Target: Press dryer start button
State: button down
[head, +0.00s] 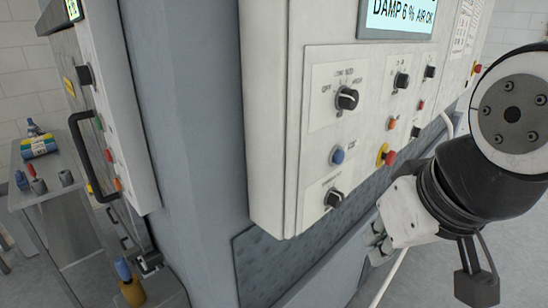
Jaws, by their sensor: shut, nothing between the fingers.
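A white control panel (270,120) with a display reading "DAMP 6% AIR OK" (402,14) fills the middle. The button labels are too small to read, so I cannot tell which is dryer start. My gripper (378,243) is shut and empty, below and right of these buttons, apart from them in the picture. My arm covers part of the panel's right side.
Black knobs (347,98) stick out from the panel. At left, another panel (118,100) carries a black handle (82,160) and several buttons. A metal table (45,195) with small items stands behind it. Grey floor (440,285) shows at lower right.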

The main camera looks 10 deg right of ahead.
aim_at(339, 156)
jog(key=k+j+z, duration=0.3)
jog(key=k+j, duration=0.15)
jog(key=k+j+z, duration=0.3)
jog(key=k, duration=0.15)
